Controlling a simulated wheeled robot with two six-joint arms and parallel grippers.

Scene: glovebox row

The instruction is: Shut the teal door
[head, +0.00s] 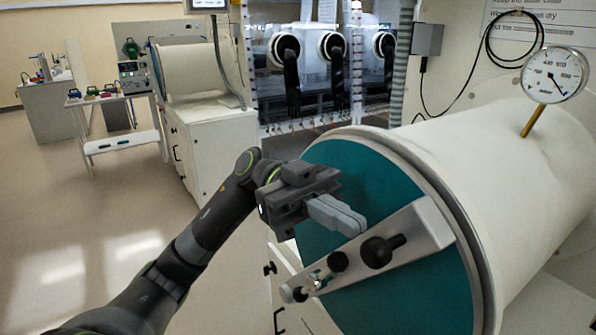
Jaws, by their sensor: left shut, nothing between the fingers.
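The teal door (425,297) is a round disc at the near end of a large white horizontal cylinder (515,165). It appears to lie against the cylinder's rim, but I cannot tell whether it is fully seated. A grey metal bar (423,232) with black knobs (377,252) crosses the door's face. My left gripper (350,222) is shut and empty, in front of the door and just above the bar. I cannot tell whether its fingertips touch the door. It hides part of the door's left side. My right gripper is not in view.
A round pressure gauge (554,75) stands on top of the cylinder. Glovebox ports with black gloves (333,46) are behind. A white cabinet (205,140) and a small trolley (112,100) stand at the back left. The floor at left is clear.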

